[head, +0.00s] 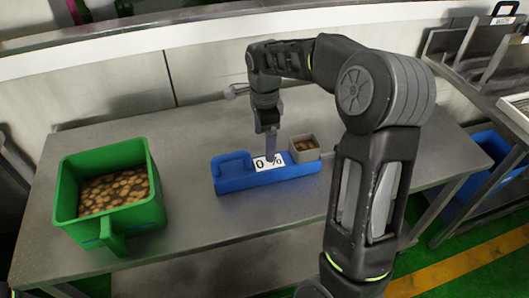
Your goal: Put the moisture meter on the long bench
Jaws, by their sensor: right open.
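The moisture meter (234,183) is a blue box with a raised handle at its left, a white display reading "0 %" and a small grey cup of brown pieces at its right end. It rests upright on a long grey metal bench (190,245). My right gripper (270,153) points down over the middle of the meter, its fingers covering part of the display. It is open, and I cannot tell whether the fingers touch the meter. My left gripper is out of view.
A green bin (160,212) with brown pieces inside stands on the bench at the left. The bench top between bin and meter is clear. A pale wall and ledge run behind. Metal trays (455,45) and a blue crate (480,165) are at the right.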

